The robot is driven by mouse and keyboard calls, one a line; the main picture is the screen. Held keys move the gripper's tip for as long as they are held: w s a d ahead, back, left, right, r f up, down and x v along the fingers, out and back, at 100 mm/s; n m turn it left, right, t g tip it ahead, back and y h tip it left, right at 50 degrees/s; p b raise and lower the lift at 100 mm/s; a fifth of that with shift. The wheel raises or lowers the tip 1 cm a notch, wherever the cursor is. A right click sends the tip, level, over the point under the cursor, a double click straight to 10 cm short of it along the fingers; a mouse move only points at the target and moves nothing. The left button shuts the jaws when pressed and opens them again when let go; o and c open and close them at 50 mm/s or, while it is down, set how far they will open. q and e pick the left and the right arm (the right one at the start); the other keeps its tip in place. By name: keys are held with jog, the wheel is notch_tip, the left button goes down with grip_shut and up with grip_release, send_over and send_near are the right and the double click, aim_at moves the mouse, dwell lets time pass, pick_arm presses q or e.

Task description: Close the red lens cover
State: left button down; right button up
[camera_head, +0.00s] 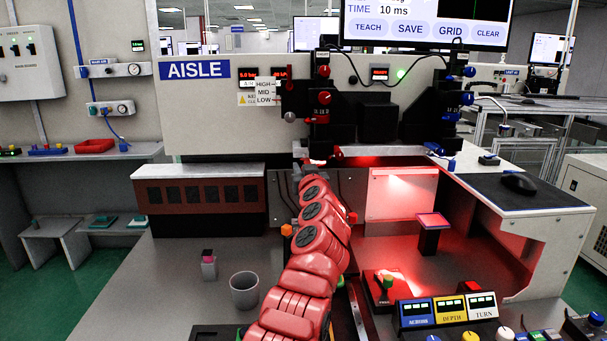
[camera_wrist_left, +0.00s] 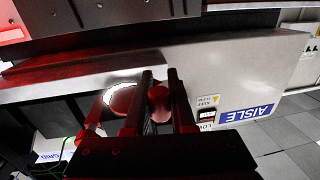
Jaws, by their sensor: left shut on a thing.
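My left arm reaches up the middle of the head view, and its gripper (camera_head: 318,163) is just under the left black lens column (camera_head: 320,120) with red knobs. The arm hides most of the gripper there. In the left wrist view the two dark fingers of the gripper (camera_wrist_left: 159,80) are shut on a small round red part (camera_wrist_left: 158,103), which appears to belong to the lens cover. A round red face with a bright rim (camera_wrist_left: 121,98) is just left of the fingers. How far the cover is shut cannot be told. My right gripper is not in view.
A second black column with blue knobs (camera_head: 465,98) stands to the right. A lit red-topped post (camera_head: 431,223) is on the bench right of my arm. A grey cup (camera_head: 244,290) and a small bottle (camera_head: 208,265) stand left. A button panel (camera_head: 455,312) is front right.

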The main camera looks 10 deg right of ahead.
pick_arm(q)
jog(key=c, duration=0.7)
grip_release()
jog(key=shift+s+r, duration=0.2)
jog(key=shift+c, duration=0.2)
jog(key=shift+s+d, duration=0.15)
jog(key=shift+s, duration=1.05)
jog(key=s+p, duration=0.1)
jog(key=s, duration=1.4)
jog(key=shift+d, duration=0.35)
jog(key=shift+f, duration=0.1)
